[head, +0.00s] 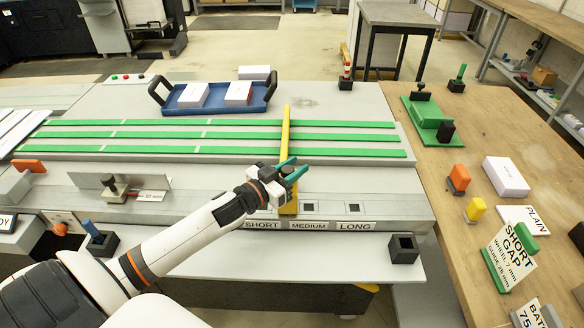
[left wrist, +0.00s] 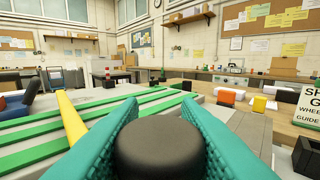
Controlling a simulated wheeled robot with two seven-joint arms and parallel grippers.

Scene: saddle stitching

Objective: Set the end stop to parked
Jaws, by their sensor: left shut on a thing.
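The end stop appears to be the yellow bar (head: 286,130) lying across the green strips; it also shows in the left wrist view (left wrist: 72,122). Its near end is by the SHORT (head: 263,225) and MEDIUM (head: 308,226) labels, between them. My left gripper (head: 288,170) is over the bar's near part, its teal fingers shut on a round black knob (left wrist: 158,146). The knob fills the space between the fingers; its join to the bar is hidden. No label reading parked can be made out. My right gripper is not in view.
Two dark square marks (head: 353,208) lie right of the bar, above MEDIUM and LONG (head: 355,226). A black square holder (head: 403,249) stands near the front edge. A blue tray (head: 216,107) with white blocks sits behind the strips. A wooden bench (head: 480,130) is at right.

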